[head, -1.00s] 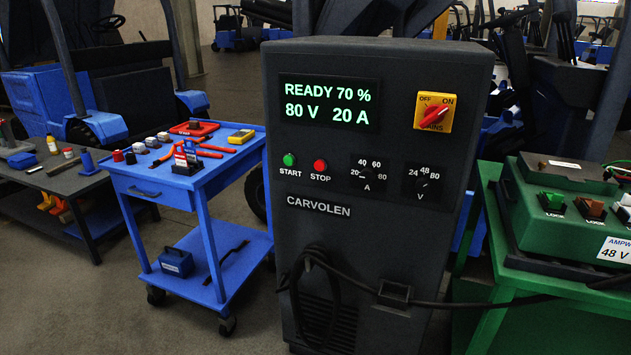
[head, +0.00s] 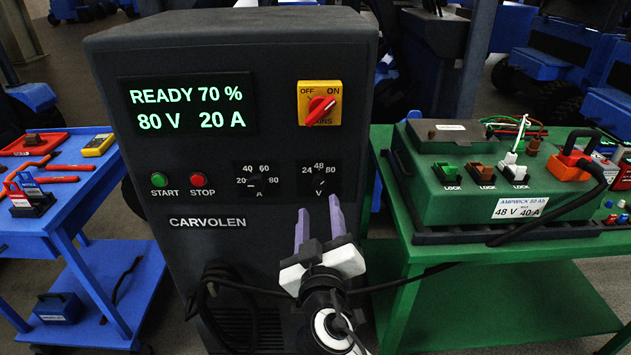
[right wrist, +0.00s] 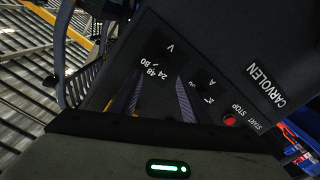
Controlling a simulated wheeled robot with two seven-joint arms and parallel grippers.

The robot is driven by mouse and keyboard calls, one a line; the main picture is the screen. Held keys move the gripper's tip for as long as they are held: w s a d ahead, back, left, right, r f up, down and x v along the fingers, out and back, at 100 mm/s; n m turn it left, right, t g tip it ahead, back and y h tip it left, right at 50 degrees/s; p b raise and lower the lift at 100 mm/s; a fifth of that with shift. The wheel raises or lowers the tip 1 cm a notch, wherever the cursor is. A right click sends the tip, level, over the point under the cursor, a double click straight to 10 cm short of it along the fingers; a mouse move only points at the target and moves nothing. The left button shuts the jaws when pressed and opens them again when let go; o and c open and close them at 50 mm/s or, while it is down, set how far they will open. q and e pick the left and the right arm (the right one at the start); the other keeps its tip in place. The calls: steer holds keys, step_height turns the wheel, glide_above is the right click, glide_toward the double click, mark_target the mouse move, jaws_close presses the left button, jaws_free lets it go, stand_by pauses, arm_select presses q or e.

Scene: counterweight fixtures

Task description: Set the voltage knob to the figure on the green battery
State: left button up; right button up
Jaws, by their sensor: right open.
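The charger cabinet (head: 215,130) shows 80 V and 20 A on its display (head: 187,107). The voltage knob (head: 320,184) is a small black dial at the lower right of its front, marked 24, 48 and 80; its pointer is too small to read surely. The green battery (head: 450,200) sits to the right, its white label (head: 520,207) reading 48 V and 40 A. My right gripper (head: 319,214) is open and empty, its two purple fingers just below the knob, apart from it as far as I can tell. Its fingers also show in the right wrist view (right wrist: 161,82). My left gripper is not in view.
A yellow plate with a red rotary switch (head: 320,104) sits above the knob. The green START button (head: 157,180), red STOP button (head: 197,180) and amps knob (head: 257,184) are to its left. A black cable hangs at the cabinet front. A blue cart (head: 95,215) stands left.

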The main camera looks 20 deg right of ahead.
mark_target(319, 184)
steer(key=p+x, duration=0.1)
steer(key=x, duration=0.7)
steer(key=shift+w+d+f, duration=0.1)
steer(key=shift+w+d, duration=0.05)
steer(key=shift+w, duration=0.15)
steer(key=shift+c, duration=0.9)
steer(key=c, duration=0.9)
steer(key=shift+o, duration=0.2)
